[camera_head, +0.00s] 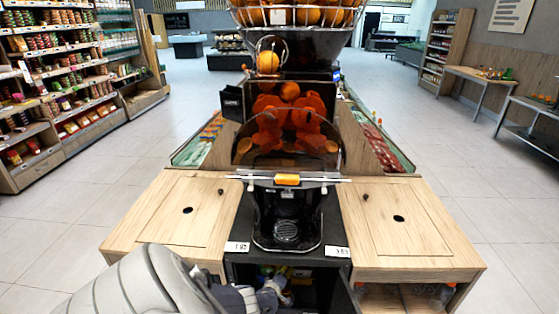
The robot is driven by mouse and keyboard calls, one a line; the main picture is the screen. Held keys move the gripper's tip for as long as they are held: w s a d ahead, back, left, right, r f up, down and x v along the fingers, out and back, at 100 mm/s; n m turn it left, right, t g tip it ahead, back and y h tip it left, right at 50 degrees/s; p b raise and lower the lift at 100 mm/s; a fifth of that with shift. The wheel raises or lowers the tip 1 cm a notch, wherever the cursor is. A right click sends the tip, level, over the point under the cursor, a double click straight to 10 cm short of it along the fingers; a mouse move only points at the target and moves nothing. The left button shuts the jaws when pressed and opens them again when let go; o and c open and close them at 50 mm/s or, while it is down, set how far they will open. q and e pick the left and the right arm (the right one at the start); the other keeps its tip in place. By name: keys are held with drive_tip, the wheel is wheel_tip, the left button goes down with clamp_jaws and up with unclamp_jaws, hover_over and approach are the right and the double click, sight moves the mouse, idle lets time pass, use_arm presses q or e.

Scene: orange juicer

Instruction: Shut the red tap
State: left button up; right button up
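The orange juicer (286,85) stands in the middle on a black cabinet. A small orange piece (287,180) sits at its front centre, below the clear cover and above the dark outlet bay. It may be the tap, but I see no clearly red tap and cannot tell its position. My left gripper (274,290) is low at the bottom centre, in front of the open cabinet under the juicer, well below the orange piece. Its fingers are small and blend with the cabinet contents, so their opening is unclear. My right gripper is not in view.
Wooden counters flank the juicer on the left (165,215) and right (420,220), each with a dark round hole. The open cabinet (318,290) below holds colourful items. A drip grate (286,231) lies in the outlet bay. Shelves (65,75) stand far left.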

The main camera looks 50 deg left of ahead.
use_arm(q)
drive_tip(key=v, duration=1.1)
drive_tip(key=shift+s+r, duration=0.15)
drive_tip(key=shift+s, duration=0.25)
drive_tip(key=shift+d, duration=0.15)
idle(0.4)
